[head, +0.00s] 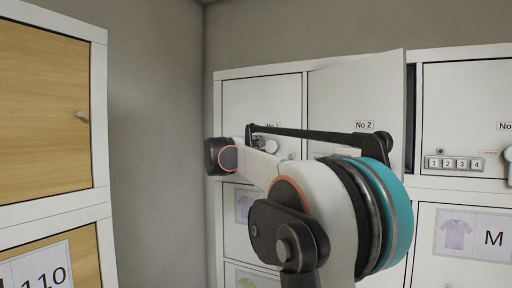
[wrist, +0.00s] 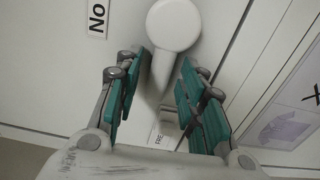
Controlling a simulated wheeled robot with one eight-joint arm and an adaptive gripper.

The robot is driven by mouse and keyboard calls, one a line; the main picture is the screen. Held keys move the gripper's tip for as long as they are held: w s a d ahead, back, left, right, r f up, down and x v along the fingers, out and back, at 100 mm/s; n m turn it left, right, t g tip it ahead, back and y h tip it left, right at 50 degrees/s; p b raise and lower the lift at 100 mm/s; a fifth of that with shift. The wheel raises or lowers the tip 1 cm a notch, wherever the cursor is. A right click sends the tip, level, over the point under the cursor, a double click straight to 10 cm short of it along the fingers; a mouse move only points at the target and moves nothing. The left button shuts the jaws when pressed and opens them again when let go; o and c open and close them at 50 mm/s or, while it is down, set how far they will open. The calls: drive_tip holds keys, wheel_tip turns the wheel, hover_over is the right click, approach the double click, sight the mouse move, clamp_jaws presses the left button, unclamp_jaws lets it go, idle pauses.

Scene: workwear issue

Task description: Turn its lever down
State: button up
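The lever (wrist: 163,75) is pale, with a round hub (wrist: 173,24) at the top of the wrist view. Its arm runs down the picture from the hub, between my fingers. My gripper (wrist: 160,88) is open, with teal pads on both sides of the lever arm and gaps beside it. I cannot tell how deep the lever lies between the pads. In the head view, a small round pale hub (head: 271,146) shows on the No 1 door (head: 250,100), just under its number label. My arm hides most of my gripper and the lever there.
The No 2 door (head: 350,90) stands ajar beside the No 1 door, close behind my arm. The door at right (head: 465,95) has a number lock (head: 455,163). Lower doors carry clothing pictures. A wood-fronted cabinet (head: 45,110) stands at the left, with bare wall between.

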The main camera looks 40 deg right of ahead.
clamp_jaws()
drive_tip(key=shift+f, duration=0.15)
drive_tip(key=s+d+f+n+b, duration=0.1)
drive_tip(key=s+f+n+b, duration=0.1)
drive_tip(key=n, duration=0.6)
drive_tip(key=s+d+f+n+b, duration=0.1)
drive_tip(key=s+f+n+b, duration=0.1)
drive_tip(key=n, duration=0.7)
drive_tip(key=shift+s+f+n+b, duration=0.3)
drive_tip(key=shift+s+f+b, duration=0.15)
drive_tip(key=shift+b, duration=0.35)
drive_tip(key=shift+r, duration=0.1)
